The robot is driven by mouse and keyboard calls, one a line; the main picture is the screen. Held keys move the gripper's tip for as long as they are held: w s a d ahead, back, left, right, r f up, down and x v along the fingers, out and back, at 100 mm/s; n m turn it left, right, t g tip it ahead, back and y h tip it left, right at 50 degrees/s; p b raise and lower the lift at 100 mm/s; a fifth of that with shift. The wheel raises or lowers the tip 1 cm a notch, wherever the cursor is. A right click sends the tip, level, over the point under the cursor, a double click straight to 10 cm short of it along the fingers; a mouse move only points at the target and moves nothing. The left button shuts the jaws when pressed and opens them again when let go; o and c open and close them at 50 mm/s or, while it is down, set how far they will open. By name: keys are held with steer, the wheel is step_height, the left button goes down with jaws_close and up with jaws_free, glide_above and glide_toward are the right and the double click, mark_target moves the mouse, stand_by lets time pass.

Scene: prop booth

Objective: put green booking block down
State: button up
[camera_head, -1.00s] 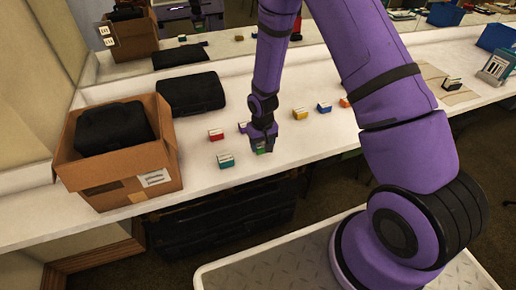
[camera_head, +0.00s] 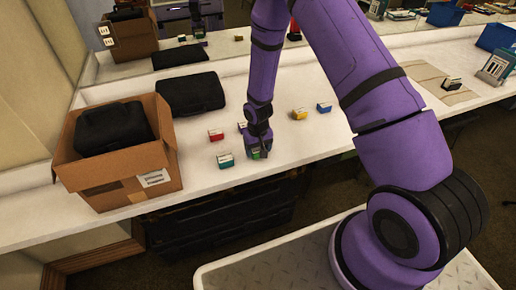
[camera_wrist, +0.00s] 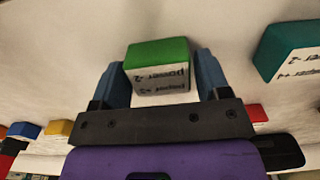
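The green booking block (camera_wrist: 158,53) is between the two fingers of my gripper (camera_wrist: 162,78) in the wrist view, its green top and white printed side showing. The fingers sit close against its sides, and I take them as shut on it. In the head view my gripper (camera_head: 258,153) is low at the counter, near its front edge, with a bit of the green block (camera_head: 256,155) showing. Whether the block's underside touches the counter is hidden. A teal block (camera_head: 225,160) stands just left of my gripper; it also shows at the right in the wrist view (camera_wrist: 288,50).
A red block (camera_head: 216,134), a yellow block (camera_head: 300,114) and a blue block (camera_head: 324,108) stand further back on the white counter (camera_head: 200,176). A cardboard box (camera_head: 150,178) holding a black case is at the left. A black case (camera_head: 190,93) lies behind.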

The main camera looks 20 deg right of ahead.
steer(key=shift+o, duration=0.8)
steer(key=shift+r, duration=0.1)
steer(key=s+d+r+t, duration=0.1)
steer(key=s+r, duration=0.2)
steer(key=r, duration=1)
steer(key=s+d+r+t, duration=0.1)
steer(key=s+d+r, duration=0.15)
steer(key=r, duration=0.95)
steer(key=s+d+r+t, duration=0.1)
steer(key=s+r, duration=0.2)
steer(key=r, duration=1)
steer(key=s+d+r+t, duration=0.1)
steer(key=s+r, duration=0.5)
steer(key=s, duration=0.4)
steer(key=s+d+r+t, duration=0.1)
steer(key=s+r, duration=0.5)
steer(key=s, duration=0.5)
steer(key=shift+d, duration=0.2)
